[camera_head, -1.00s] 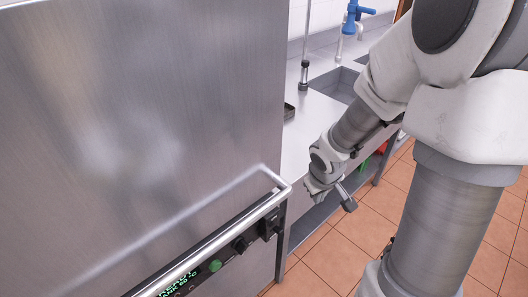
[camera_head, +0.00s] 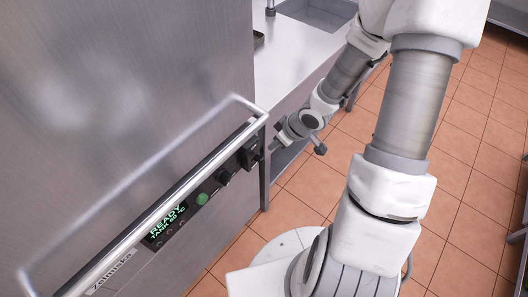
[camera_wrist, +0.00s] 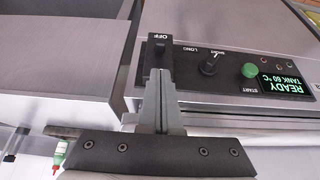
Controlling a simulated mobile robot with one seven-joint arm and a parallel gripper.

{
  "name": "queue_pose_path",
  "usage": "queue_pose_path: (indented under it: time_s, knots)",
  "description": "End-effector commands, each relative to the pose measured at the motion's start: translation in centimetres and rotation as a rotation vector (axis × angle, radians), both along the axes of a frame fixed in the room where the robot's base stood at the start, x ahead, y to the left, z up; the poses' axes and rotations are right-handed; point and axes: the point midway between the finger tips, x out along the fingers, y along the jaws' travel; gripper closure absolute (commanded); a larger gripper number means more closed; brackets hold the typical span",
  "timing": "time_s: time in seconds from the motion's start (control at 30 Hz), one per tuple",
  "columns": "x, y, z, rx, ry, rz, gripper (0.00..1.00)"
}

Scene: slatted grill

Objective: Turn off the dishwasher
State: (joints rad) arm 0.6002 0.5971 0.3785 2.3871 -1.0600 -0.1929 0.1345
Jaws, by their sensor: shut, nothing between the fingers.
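The dishwasher (camera_head: 120,90) is a large steel machine at the left of the head view. Its black control panel has a lit green READY display (camera_head: 165,224), a green START button (camera_head: 202,198), a cycle knob (camera_head: 225,176) and a black switch marked OFF (camera_head: 248,156). The wrist view shows the OFF switch (camera_wrist: 161,49), the cycle knob (camera_wrist: 209,67) and the START button (camera_wrist: 250,71). My gripper (camera_wrist: 160,78) is shut and empty, its fingertips right by the OFF switch. I cannot tell whether they touch it. In the head view my gripper (camera_head: 272,147) is at the panel's right end.
A long steel handle bar (camera_head: 150,212) runs in front of the dishwasher above the panel. A steel counter (camera_head: 290,55) with a sink (camera_head: 318,12) adjoins on the right. The tiled floor (camera_head: 465,140) on the right is clear.

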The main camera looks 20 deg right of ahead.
Motion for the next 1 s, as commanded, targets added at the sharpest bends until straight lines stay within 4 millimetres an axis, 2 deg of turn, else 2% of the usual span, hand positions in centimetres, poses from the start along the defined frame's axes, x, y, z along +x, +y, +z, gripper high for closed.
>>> queue_pose_path:
  time_s: [0.17, 0.6, 0.8, 1.0]
  knots:
    - [0.4, 0.4, -1.5, 0.0, 0.001, 0.001, 1.0]
    - [3.0, 2.3, -7.7, -0.001, 0.002, 0.002, 1.0]
    - [3.6, 2.6, -8.8, -0.001, 0.001, 0.0, 1.0]
    - [3.7, 2.6, -8.9, -0.001, 0.0, 0.0, 1.0]
